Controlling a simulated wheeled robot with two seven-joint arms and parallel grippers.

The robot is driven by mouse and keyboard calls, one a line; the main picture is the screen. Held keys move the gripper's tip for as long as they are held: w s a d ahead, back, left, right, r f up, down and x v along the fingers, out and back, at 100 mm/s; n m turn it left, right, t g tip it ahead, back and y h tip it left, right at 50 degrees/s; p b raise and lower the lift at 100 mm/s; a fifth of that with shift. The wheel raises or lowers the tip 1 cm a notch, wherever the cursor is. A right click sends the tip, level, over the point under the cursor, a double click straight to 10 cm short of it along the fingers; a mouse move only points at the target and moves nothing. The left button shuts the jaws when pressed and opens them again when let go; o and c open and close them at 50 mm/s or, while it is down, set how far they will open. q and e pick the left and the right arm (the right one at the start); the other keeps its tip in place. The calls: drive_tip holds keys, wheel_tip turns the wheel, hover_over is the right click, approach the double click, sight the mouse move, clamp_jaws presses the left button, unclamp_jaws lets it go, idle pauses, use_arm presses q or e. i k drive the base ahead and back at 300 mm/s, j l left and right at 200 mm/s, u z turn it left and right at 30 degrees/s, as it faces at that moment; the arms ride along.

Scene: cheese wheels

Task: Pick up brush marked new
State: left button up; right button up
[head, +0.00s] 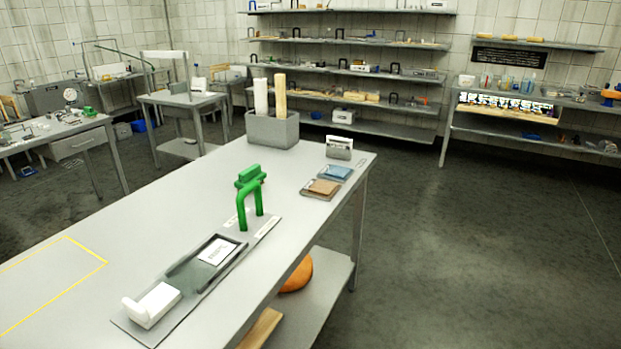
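I cannot make out a brush with a readable "new" mark. On the grey table (130,225), a grey box (272,131) at the far end holds a white upright cylinder (261,96) and a wood-coloured one (280,95). The plate also carries a shallow tray with a white card (217,251) and a white L-shaped piece (152,304). Small labels there are too small to read. Neither gripper is in view.
A brown packet (321,188), a blue packet (335,172) and a card holder (339,148) lie near the table's right edge. An orange round thing (298,274) sits on the lower shelf. A yellow outline (85,247) marks bare tabletop at left. Floor at right is clear.

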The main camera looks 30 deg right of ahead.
sight(254, 172)
drive_tip(key=z, duration=0.65)
drive_tip(key=u, duration=2.05)
drive_tip(key=z, duration=2.1)
drive_tip(key=i+l+z, duration=0.1)
drive_tip(key=z, duration=1.5)
drive_tip(key=i+z, duration=0.1)
drive_tip(key=i, duration=2.1)
